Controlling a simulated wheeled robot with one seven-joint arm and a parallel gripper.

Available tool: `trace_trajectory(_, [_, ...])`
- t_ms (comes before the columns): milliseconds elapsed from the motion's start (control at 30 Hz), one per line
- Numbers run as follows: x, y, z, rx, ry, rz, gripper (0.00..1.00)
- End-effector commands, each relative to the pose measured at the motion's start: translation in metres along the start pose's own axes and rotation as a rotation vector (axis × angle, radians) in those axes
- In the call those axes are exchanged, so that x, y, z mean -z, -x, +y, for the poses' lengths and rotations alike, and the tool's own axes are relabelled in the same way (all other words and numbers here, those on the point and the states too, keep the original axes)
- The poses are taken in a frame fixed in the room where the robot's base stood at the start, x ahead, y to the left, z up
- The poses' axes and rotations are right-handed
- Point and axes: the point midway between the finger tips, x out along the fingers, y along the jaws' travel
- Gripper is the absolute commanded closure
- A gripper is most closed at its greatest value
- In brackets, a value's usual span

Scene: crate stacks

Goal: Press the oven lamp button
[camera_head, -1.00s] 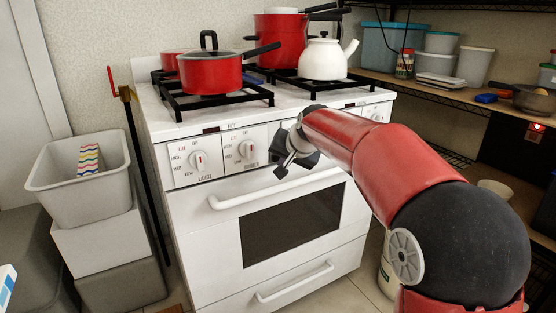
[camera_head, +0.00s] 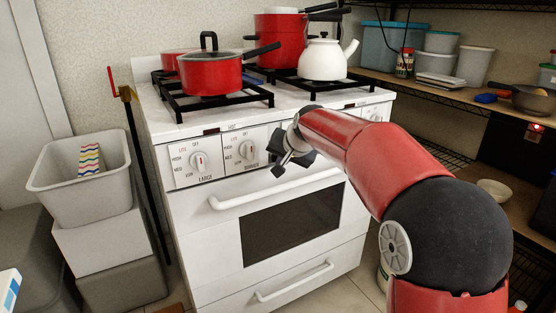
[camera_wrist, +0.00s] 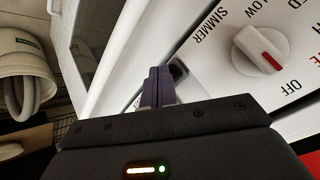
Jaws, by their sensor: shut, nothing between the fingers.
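The white oven (camera_head: 200,225) stands ahead, its control panel facing me. In the head view my gripper (camera_head: 279,170) is in front of the panel, right of two white knobs, and covers part of it. In the wrist view my gripper's shut, empty fingers (camera_wrist: 158,76) point at the panel. Just beyond the fingertips is a small dark button-like part (camera_wrist: 178,71), partly hidden by them. I cannot tell whether they touch it. A white knob (camera_wrist: 259,49) with a red mark, ringed by words such as SIMMER and OFF, is to its right.
The oven handle (camera_head: 275,188) runs below the panel. A red pot (camera_head: 209,74), a larger red pot (camera_head: 280,40) and a white kettle (camera_head: 323,60) stand on the stove top. A grey bin (camera_head: 80,180) is at the left, and shelves are at the right.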

Motion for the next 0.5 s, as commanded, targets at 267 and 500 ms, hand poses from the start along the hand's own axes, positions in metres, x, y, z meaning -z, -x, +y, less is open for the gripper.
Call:
trace_trajectory(267, [0.0,-0.0004,0.0,0.0,0.0,0.001,1.0])
trace_trajectory(500, [-0.0057,0.0058,0.0061,0.0,-0.001,0.001,1.0])
